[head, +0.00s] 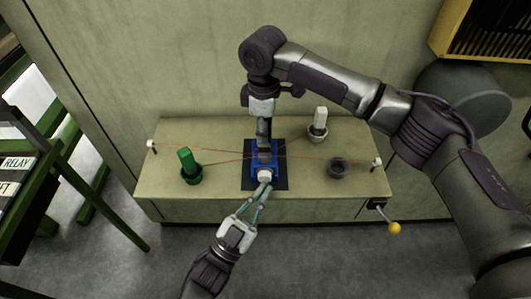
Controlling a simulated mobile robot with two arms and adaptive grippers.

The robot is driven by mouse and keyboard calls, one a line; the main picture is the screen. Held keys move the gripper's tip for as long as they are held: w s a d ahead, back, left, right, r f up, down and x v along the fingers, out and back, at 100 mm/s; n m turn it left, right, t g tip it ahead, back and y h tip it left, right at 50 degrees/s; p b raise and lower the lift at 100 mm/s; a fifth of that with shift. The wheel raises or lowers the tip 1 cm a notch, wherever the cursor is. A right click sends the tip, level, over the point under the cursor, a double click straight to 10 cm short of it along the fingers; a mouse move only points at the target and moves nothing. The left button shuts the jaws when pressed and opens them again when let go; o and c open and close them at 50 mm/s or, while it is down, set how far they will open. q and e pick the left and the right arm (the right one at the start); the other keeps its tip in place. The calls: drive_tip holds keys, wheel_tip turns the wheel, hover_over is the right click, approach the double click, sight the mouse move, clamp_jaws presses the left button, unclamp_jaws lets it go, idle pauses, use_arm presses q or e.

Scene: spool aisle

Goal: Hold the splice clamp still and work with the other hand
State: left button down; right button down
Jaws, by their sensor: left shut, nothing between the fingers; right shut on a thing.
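The blue splice clamp (257,171) sits on a dark mat (280,182) at the middle of the bench. My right gripper (264,148) points down from above and is shut on the clamp's upper part; its fingers hide the grip itself. A white knob-like part (265,176) shows at the clamp's front. My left gripper (264,187) reaches up from below, its fingers shut and empty, with its tips just below that white part. I cannot tell whether they touch it. Thin orange lines (215,153) run across the bench to the clamp area.
A green block (187,159) stands in a green cup (192,175) at left. A pale block (320,116) stands in a grey cup (317,134) at back right. A dark cup (338,169) is at right. A yellow-knobbed crank (394,228) juts from the bench front.

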use_arm(q)
drive_tip(key=shift+w, duration=0.8)
idle(0.9)
drive_tip(key=shift+s, duration=1.3)
drive_tip(key=s, duration=0.6)
idle(0.3)
use_arm(e)
drive_tip(key=c, duration=0.7)
unclamp_jaws()
